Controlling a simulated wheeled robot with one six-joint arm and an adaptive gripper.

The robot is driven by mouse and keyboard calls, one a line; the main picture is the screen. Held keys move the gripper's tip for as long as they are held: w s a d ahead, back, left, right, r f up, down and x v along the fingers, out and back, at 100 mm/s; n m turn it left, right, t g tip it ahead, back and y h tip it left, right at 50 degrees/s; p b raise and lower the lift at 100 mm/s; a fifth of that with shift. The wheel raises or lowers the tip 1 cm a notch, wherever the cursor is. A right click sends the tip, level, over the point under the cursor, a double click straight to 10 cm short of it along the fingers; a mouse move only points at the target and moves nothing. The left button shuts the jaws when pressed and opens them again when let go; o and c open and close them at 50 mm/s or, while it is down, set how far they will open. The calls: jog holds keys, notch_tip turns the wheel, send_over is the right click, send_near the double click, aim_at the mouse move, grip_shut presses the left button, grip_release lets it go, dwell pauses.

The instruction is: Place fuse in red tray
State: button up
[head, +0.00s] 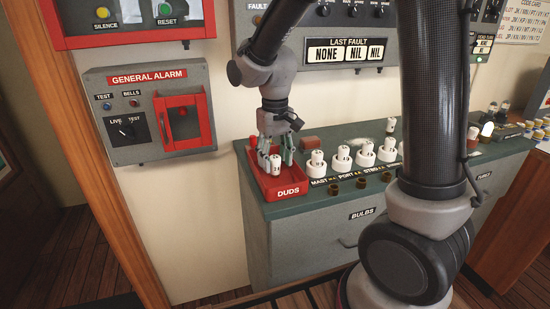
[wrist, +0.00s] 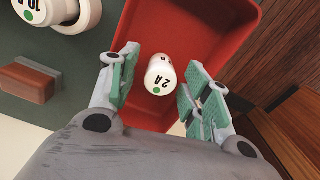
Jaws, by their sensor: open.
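The red tray (head: 282,191), labelled DUDS, sits at the left end of the green counter top in the head view. A white fuse (head: 276,164) marked 2 A with a green dot is in the tray area; it also shows in the wrist view (wrist: 160,76) against the red tray floor (wrist: 217,45). My gripper (head: 275,158) is over the tray, pointing down. In the wrist view its green-padded fingers (wrist: 162,92) are spread on both sides of the fuse, with gaps between.
Several white fuses in round holders (head: 341,160) stand in a row right of the tray. The wall panel is close behind.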

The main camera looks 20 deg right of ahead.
aim_at(275, 157)
notch_tip(275, 157, up, 12)
jog(key=s+d+r+m+t, duration=0.1)
jog(key=s+d+t, duration=0.3)
jog(key=s+d, duration=1.1)
jog(key=s+m, duration=0.1)
jog(key=s, duration=0.3)
jog(key=shift+r, duration=0.2)
